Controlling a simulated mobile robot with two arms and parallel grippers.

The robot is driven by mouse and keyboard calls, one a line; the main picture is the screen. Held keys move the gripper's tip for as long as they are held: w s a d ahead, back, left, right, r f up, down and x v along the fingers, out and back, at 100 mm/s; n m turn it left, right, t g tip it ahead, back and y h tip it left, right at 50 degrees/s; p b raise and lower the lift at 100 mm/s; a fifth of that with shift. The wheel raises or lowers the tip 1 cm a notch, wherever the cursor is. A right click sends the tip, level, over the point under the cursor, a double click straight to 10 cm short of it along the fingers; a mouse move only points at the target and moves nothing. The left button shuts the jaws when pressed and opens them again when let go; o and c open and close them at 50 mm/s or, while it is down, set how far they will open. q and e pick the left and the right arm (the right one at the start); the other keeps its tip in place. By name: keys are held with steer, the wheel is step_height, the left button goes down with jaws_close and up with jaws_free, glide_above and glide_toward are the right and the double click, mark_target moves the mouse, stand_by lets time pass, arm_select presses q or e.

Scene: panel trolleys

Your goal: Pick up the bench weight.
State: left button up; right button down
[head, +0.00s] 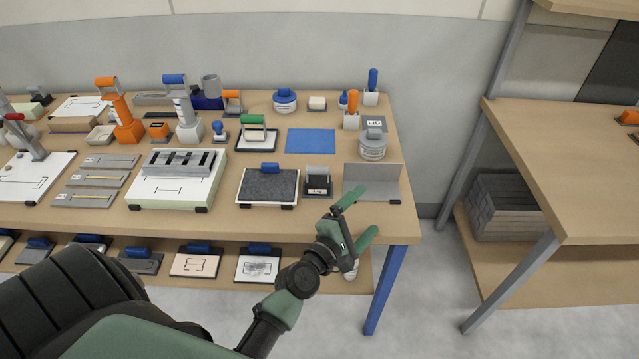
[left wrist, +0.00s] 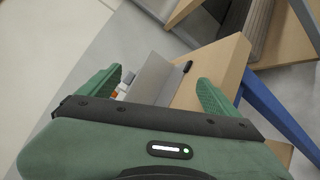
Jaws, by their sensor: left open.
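A small dark block with a white label (head: 318,182) stands near the front edge of the bench top in the head view. It looks like the bench weight, but the label is too small to read. My left gripper (head: 359,217) is open and empty at the front right corner of the bench, to the right of the block and nearer to me. In the left wrist view the two green fingers (left wrist: 158,92) are spread wide. A grey angle plate (left wrist: 152,78) shows beyond them. I cannot make out the block in that view. My right gripper is not in view.
The grey angle plate (head: 372,182) stands right of the block. A dark pad on a white board (head: 268,187) is close on its left. A round grey labelled tub (head: 373,145) and a blue mat (head: 311,141) are behind. A second bench (head: 560,150) stands at right.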

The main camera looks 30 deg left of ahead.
mark_target(318, 179)
arm_select(q)
steer(key=w+a+n+y, duration=0.1)
steer(key=a+n+y, duration=0.2)
steer(key=n, duration=0.3)
steer(key=w+a+r+n+g+y, duration=0.1)
steer(key=a+n+y, duration=0.3)
steer(key=a+n, duration=0.2)
steer(key=w+a+n+y, duration=0.1)
steer(key=a+n+y, duration=0.2)
steer(key=a+n, duration=0.2)
steer(key=shift+r+n+y, duration=0.25)
steer(key=shift+n+y, duration=0.15)
steer(key=shift+n, duration=0.7)
steer(key=shift+a+g, duration=0.3)
steer(key=x, duration=0.5)
steer(key=f+p+x, duration=0.1)
steer(key=x, duration=0.1)
steer(key=shift+w+a, duration=0.15)
steer(key=shift+w, duration=0.1)
steer(key=shift+s+r, duration=0.1)
jaws_close()
steer(key=shift+r, duration=0.15)
